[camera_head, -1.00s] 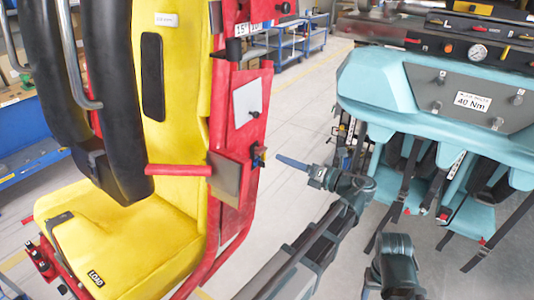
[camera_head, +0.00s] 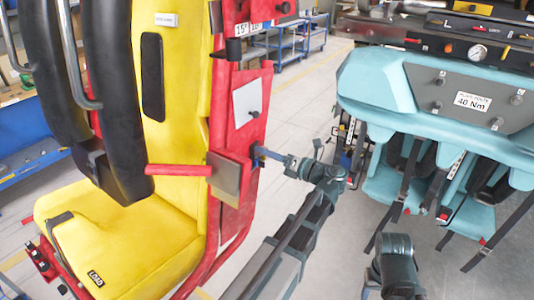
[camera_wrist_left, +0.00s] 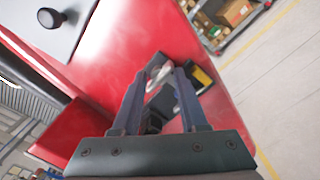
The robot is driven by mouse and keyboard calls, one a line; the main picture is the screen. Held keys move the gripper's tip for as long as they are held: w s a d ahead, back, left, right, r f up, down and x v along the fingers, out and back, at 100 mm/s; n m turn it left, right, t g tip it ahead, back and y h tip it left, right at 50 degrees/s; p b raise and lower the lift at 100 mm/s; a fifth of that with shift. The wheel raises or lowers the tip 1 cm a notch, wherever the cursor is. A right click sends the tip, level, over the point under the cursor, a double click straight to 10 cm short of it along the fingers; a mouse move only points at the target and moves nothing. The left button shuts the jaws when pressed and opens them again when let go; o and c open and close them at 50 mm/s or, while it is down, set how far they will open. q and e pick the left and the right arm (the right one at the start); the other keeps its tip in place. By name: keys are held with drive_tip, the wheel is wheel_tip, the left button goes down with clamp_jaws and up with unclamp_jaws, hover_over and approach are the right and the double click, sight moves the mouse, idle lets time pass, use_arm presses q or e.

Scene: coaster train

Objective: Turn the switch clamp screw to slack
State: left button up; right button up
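My left gripper (camera_head: 264,153) reaches the red side panel (camera_head: 247,135) of the yellow seat in the head view. In the left wrist view the gripper (camera_wrist_left: 160,76) has its two fingers apart, their tips at a small black fitting with a yellow patch (camera_wrist_left: 203,77) on the red panel. A small silvery piece (camera_wrist_left: 157,80) shows between the fingers; it may be the switch clamp screw, but I cannot tell for sure. I see no firm contact on it. In the head view the fitting is mostly hidden behind the fingertips. My right gripper is not visible.
A white plate (camera_head: 247,104) with a black knob is above the fitting. A red bar (camera_head: 178,170) and grey-brown plate (camera_head: 224,180) are left of it. A teal seat unit (camera_head: 360,80) stands right. Floor (camera_head: 300,110) between is open.

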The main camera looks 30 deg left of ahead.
use_arm(q)
clamp_jaws()
drive_tip(key=shift+n, duration=17.3)
drive_tip(key=shift+s, duration=0.1)
